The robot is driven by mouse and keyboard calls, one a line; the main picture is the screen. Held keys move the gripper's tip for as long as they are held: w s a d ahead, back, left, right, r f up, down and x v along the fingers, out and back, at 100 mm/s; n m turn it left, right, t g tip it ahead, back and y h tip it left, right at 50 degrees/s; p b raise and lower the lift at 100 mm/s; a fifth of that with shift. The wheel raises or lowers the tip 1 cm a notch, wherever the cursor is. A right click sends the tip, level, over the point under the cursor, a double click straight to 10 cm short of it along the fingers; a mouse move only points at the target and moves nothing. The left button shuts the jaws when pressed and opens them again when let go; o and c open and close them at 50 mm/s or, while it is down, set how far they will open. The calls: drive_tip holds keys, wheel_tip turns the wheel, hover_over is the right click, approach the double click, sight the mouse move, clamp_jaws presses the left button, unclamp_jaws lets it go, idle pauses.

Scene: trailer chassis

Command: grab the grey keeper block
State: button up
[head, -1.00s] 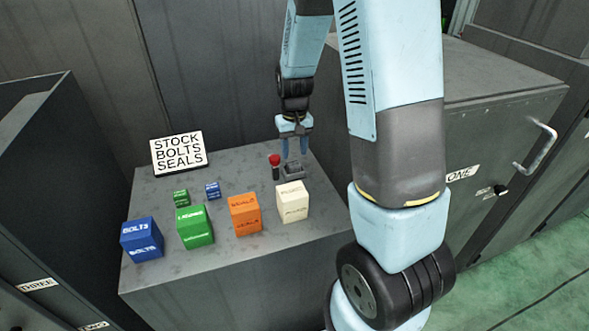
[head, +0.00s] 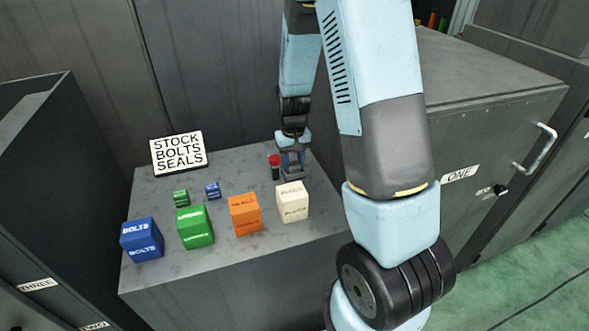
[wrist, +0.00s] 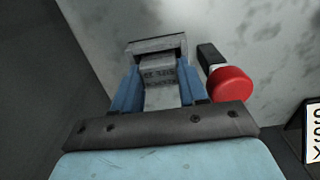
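The grey keeper block (wrist: 160,72) is at the back right of the grey bench top, beside a red-capped black piece (head: 274,167). In the wrist view it has a wide far part and a narrower raised part with dark lettering. My gripper (head: 292,170) points down over it. The blue fingers (wrist: 157,88) stand on either side of the narrower part, with little or no gap. I cannot tell whether they press on it. In the head view the fingers hide much of the block. The red cap (wrist: 230,86) is close by the right finger.
A cream box (head: 293,203) stands just in front of the block. Orange (head: 245,214), green (head: 195,228) and blue (head: 142,239) boxes stand farther left, with two small boxes behind. A sign (head: 179,153) stands at the back left. Cabinet ONE (head: 500,130) is to the right.

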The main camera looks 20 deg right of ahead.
drive_tip(key=c, duration=0.4)
drive_tip(key=shift+o, duration=0.2)
drive_tip(key=shift+r, duration=0.15)
